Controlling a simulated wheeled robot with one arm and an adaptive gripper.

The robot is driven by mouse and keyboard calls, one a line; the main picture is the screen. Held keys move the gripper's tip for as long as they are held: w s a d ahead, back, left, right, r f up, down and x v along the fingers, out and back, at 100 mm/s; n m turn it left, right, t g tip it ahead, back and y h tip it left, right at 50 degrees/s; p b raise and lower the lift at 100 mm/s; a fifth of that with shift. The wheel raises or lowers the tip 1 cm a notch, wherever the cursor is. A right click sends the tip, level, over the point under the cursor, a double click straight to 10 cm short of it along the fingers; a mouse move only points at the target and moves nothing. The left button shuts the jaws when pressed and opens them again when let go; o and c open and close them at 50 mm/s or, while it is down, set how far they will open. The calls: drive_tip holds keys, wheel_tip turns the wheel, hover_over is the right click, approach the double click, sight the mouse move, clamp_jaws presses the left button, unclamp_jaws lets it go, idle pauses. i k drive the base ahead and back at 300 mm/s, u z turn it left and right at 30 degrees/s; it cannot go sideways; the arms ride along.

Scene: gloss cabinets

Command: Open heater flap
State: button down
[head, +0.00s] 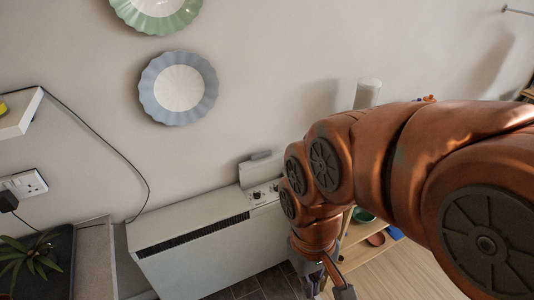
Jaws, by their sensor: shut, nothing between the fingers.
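The white heater (205,245) stands against the wall at the lower middle, with a dark grille slot along its upper front. At its right end the flap (261,172) stands raised against the wall, with a small grey piece at its upper edge. The control panel with dark knobs (264,194) shows below the flap, uncovered. My gripper (328,284) is at the bottom, in front of the heater's right end and below the panel, pointing down. It is shut and empty, apart from the flap. My arm hides part of the heater's right side.
A low wooden shelf (357,236) with a green bowl and other items is right of the heater, partly behind my arm. A potted plant (30,258) and a socket (24,184) with a plug are at left. Plates hang on the wall. Some floor is clear at lower right.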

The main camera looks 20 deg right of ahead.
sight(266, 165)
drive_tip(key=z, duration=0.45)
drive_tip(key=k, duration=0.15)
drive_tip(key=u, duration=1.1)
drive_tip(key=i, duration=1.45)
drive_tip(key=z, duration=0.45)
